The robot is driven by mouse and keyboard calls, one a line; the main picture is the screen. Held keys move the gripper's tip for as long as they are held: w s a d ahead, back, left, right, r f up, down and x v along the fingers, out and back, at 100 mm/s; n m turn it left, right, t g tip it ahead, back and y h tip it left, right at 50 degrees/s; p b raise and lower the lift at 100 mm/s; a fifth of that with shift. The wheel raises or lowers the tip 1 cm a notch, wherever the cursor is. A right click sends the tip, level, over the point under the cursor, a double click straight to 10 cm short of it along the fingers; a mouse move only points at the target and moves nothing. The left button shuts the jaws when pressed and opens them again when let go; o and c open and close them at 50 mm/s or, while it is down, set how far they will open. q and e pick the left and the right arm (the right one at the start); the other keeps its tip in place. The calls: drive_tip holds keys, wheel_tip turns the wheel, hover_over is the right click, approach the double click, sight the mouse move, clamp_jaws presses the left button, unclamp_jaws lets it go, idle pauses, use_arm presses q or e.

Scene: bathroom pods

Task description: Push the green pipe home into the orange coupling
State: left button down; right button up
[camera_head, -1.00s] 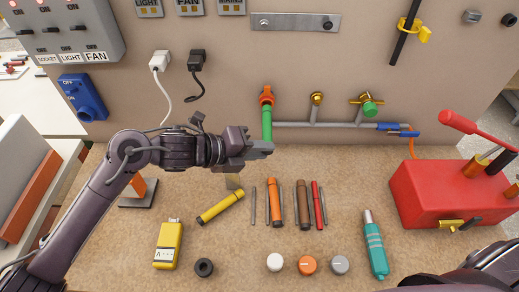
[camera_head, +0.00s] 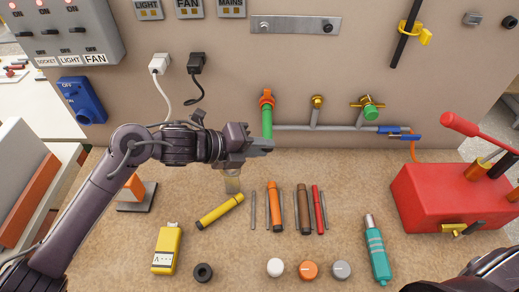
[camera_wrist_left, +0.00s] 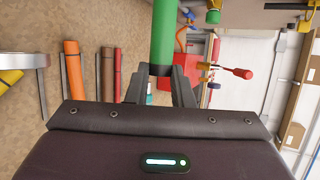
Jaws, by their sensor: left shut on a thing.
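The green pipe (camera_head: 267,124) hangs upright in front of the wall, its top end at the orange coupling (camera_head: 267,99). I cannot tell how deep the pipe sits in the coupling. My left gripper (camera_head: 264,145) is shut on the pipe's lower end, coming from the left. In the left wrist view, the green pipe (camera_wrist_left: 163,35) runs down between my gripper's two fingers (camera_wrist_left: 162,80). The coupling is not clear in that view. My right gripper is out of view; only a dark piece of my right arm shows at the bottom right.
A grey pipe (camera_head: 345,128) runs right from near the coupling along the wall, with a brass valve (camera_head: 318,102) on it. Several markers, knobs and a yellow meter (camera_head: 167,249) lie on the bench. A red box (camera_head: 450,198) with a lever stands at right.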

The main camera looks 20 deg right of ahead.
use_arm(q)
drive_tip(key=shift+w+d+b, duration=0.25)
drive_tip(key=shift+w+b, duration=0.2)
drive_tip(key=shift+w, duration=0.4)
drive_tip(key=c, duration=1.2)
unclamp_jaws()
drive_tip(key=b+v, duration=0.2)
drive_tip(key=v, duration=0.6)
